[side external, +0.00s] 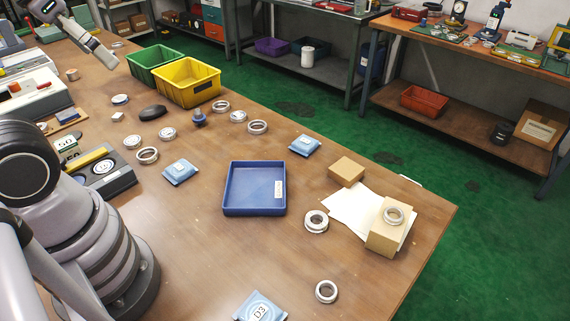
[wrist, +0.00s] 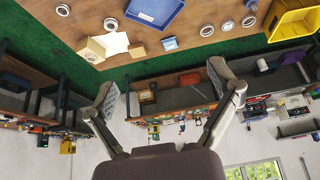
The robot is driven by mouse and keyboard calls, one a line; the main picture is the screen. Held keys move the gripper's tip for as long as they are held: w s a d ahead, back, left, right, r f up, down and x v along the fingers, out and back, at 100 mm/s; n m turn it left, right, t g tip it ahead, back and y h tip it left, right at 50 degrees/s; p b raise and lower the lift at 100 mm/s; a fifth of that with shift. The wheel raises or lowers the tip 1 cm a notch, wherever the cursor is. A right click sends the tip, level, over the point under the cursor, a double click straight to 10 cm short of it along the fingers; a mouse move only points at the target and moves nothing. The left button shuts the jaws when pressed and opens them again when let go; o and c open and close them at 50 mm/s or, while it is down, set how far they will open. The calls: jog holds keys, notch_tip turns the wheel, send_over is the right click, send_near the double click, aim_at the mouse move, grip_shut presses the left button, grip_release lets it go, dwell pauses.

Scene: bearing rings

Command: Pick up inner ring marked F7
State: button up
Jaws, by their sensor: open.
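Several pale metal rings lie on the wooden table, and I cannot read an F7 mark on any of them. In the side view one ring (side external: 221,106) is near the yellow bin, with two more (side external: 238,117) (side external: 257,127) beside it. Others lie left of the blue tray (side external: 147,155) (side external: 167,133) and right of it (side external: 316,221) (side external: 326,291). One ring (side external: 394,215) sits on a cardboard box. My gripper (side external: 108,60) is raised at the upper left, empty and apart from all rings. In the wrist view its two fingers (wrist: 163,85) are spread wide.
A blue tray (side external: 231,209) lies mid-table. A green bin (side external: 150,69) and a yellow bin (side external: 190,94) stand at the back. Blue packets (side external: 181,171) (side external: 305,145), a small box (side external: 346,169) and paper (side external: 346,207) lie about. The lower middle of the table is mostly clear.

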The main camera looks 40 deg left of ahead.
jog(key=w+d+f+n+g+h, duration=0.2)
jog(key=w+f+g, duration=0.15)
jog(key=w, duration=0.45)
jog(key=w+d+f+n+g+h, duration=0.2)
jog(key=w+f+n, duration=0.15)
jog(key=w, duration=0.45)
jog(key=w+d+f+n+g+h, duration=0.2)
jog(key=w+f+g, duration=0.15)
jog(key=w, duration=0.55)
jog(key=n+g+h, duration=0.2)
jog(key=n+h, duration=0.4)
send_near(320, 225)
jog(key=shift+s+d+f+t+h, duration=0.15)
jog(key=shift+d+f, duration=0.2)
jog(key=shift+d, duration=0.15)
jog(key=shift+s+d+f+t+h, duration=0.15)
jog(key=shift+d+f, duration=0.15)
jog(key=shift+d, duration=0.15)
jog(key=x, duration=0.5)
jog(key=shift+s+d+f, duration=0.1)
jog(key=shift+s+f, duration=0.15)
jog(key=shift+f, duration=0.2)
jog(key=c, duration=1.3)
jog(key=shift+r, duration=0.15)
jog(key=shift+c, duration=0.2)
